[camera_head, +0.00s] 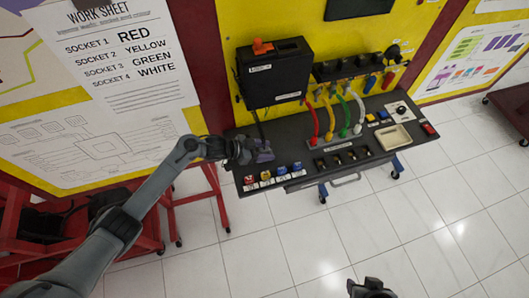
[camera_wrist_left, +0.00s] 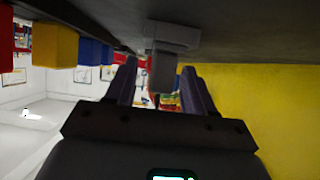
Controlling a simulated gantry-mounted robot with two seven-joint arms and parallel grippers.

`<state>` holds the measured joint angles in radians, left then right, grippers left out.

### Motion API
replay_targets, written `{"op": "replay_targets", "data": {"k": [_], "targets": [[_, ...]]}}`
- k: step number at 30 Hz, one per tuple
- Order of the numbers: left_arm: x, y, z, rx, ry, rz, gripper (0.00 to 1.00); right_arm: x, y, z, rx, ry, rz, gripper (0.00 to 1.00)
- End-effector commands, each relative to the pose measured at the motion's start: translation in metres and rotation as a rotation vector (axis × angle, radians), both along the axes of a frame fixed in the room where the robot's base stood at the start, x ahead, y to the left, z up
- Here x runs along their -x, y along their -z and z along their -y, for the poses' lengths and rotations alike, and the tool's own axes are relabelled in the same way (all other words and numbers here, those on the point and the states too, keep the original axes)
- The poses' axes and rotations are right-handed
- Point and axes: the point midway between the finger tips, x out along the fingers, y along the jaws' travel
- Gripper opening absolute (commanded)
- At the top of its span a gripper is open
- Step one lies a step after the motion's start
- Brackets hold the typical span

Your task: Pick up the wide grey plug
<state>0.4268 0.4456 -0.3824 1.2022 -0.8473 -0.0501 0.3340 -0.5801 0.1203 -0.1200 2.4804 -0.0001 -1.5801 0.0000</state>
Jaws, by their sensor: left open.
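My left gripper (camera_head: 264,152) is at the left end of the dark bench top, with its arm coming in from the left. The left wrist view shows its two fingers (camera_wrist_left: 160,78) apart and open. A grey piece with a wide block and a narrower stem, which looks like the wide grey plug (camera_wrist_left: 172,36), is ahead of the fingers, its stem between their tips. I cannot tell whether either finger touches it. In the head view the plug is hidden by the gripper. My right gripper (camera_head: 371,289) is at the bottom edge, dark and partly cut off; its jaws are unclear.
The bench (camera_head: 300,184) carries small coloured blocks along its front left edge; a yellow block (camera_wrist_left: 55,45) shows close in the wrist view. A black box (camera_head: 273,75) stands behind the gripper. Coloured cables (camera_head: 330,118) rise to the right. The tiled floor in front is clear.

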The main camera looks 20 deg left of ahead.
Motion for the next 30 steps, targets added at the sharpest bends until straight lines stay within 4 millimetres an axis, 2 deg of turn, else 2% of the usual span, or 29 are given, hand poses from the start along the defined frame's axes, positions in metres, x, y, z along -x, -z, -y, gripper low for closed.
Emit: {"op": "replay_targets", "data": {"k": [2, 12, 23, 30], "targets": [[0.0, 0.0, 0.0, 0.0, 0.0, 0.0, 0.52, 0.0, 0.0, 0.0, 0.0, 0.0, 0.0, 0.43], [0.0, 0.0, 0.0, 0.0, 0.0, 0.0, 0.0, 0.0, 0.0, 0.0, 0.0, 0.0, 0.0, 0.43], [0.0, -0.004, 0.0, 0.0, 0.0, 0.001, 0.0, 0.0, 0.0, 0.0, 0.0, 0.0, 0.0, 0.43], [0.0, -0.024, 0.0, 0.0, 0.001, 0.004, 0.0, 0.0, -0.002, 0.0, 0.0, 0.0, 0.0, 0.43]]}}
